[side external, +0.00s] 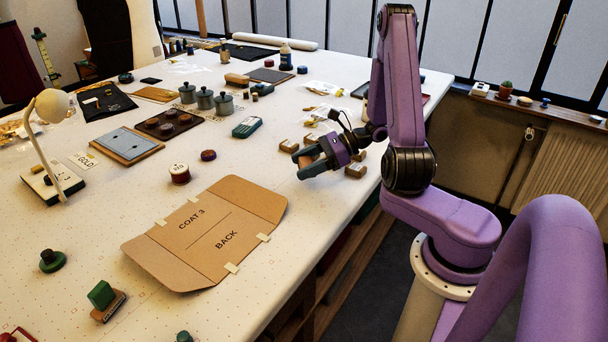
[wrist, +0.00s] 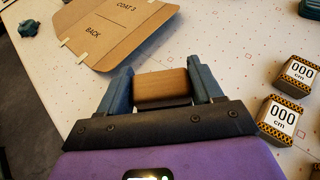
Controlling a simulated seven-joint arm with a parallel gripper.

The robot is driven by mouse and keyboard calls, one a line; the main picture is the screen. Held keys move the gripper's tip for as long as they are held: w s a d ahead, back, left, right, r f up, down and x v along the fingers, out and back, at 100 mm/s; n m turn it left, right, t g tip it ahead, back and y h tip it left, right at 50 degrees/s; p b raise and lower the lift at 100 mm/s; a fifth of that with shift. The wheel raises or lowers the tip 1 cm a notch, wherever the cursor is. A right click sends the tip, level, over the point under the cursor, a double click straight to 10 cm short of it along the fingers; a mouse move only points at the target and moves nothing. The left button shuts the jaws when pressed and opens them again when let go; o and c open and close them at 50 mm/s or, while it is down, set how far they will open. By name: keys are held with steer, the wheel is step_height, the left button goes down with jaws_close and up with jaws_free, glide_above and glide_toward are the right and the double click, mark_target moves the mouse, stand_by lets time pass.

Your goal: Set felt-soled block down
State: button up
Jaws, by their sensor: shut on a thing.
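My gripper (side external: 305,163) is shut on a wooden block near the right edge of the table, to the right of the brown card pattern. In the wrist view the light brown block (wrist: 163,88) sits between the two blue-grey fingers of my gripper (wrist: 163,82), held at both ends.
The brown card pattern marked COAT 3 BACK (side external: 212,232) lies flat, also in the wrist view (wrist: 108,30). Small blocks labelled 000 cm (wrist: 281,119) stand beside my gripper.

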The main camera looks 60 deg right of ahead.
mark_target(304, 183)
steer(key=shift+w+f, duration=0.2)
steer(key=shift+f, duration=1.6)
steer(key=shift+f, duration=0.15)
steer(key=o, duration=1.1)
steer(key=shift+c, duration=0.2)
